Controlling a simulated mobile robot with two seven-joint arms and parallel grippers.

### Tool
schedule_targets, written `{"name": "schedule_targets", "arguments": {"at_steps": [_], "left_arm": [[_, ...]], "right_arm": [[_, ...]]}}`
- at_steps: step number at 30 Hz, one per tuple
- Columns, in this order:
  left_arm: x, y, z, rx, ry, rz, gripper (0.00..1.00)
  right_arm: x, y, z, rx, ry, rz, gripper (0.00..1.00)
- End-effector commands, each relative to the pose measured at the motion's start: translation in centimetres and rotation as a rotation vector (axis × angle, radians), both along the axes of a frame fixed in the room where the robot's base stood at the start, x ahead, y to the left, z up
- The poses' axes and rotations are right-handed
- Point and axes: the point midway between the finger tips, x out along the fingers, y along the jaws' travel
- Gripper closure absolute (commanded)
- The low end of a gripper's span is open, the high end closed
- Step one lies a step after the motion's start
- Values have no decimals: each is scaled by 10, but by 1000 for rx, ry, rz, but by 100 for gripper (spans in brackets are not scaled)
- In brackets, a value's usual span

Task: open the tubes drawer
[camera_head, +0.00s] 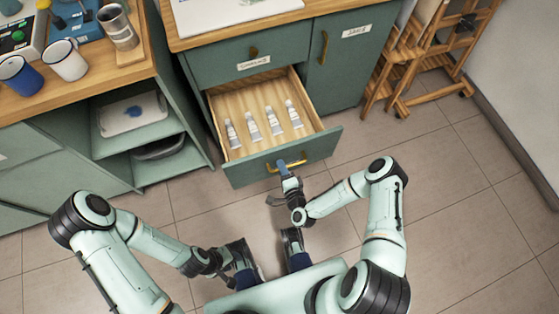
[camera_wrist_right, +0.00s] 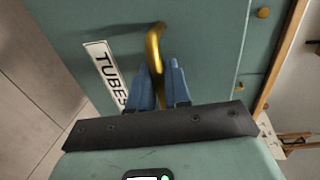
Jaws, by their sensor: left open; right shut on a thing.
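The tubes drawer (camera_head: 235,172) is pulled well out of the green cabinet in the head view. Several white paint tubes (camera_head: 274,121) lie in a row on its wooden floor. Its green front, labelled TUBES (camera_wrist_right: 104,72), has a brass handle (camera_wrist_right: 154,50), also visible in the head view (camera_head: 299,163). My right gripper (camera_wrist_right: 160,80) is shut on the handle, with blue fingers on either side of the brass bar. My left gripper (camera_head: 223,270) is open and low in the head view, away from the drawer; its fingertips are hard to make out.
Another drawer (camera_head: 225,62) above is closed, as is the cabinet door (camera_head: 345,65) to the right. A wooden easel (camera_head: 425,55) stands at the right. A bench at left holds a white mug (camera_head: 68,60) and a blue mug (camera_head: 20,77). The tiled floor at right is clear.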

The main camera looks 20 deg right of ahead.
Motion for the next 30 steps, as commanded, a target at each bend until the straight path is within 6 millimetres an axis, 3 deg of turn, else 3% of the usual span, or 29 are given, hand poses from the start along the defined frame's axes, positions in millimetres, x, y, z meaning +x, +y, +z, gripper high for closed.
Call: {"name": "schedule_targets", "arguments": {"at_steps": [12,13,14,23,30], "left_arm": [[0,0,0,0,1,0,57],[0,0,0,0,1,0,57],[0,0,0,0,1,0,57],[0,0,0,0,0,0,57],[-1,0,4,-1,4,-1,57]], "right_arm": [[-2,-1,0,-1,-2,-1,100],[-2,-1,0,-1,-2,-1,73],[-2,-1,0,-1,-2,-1,69],[-3,0,0,-1,0,0,69],[-34,-1,6,1,4,0,69]]}}
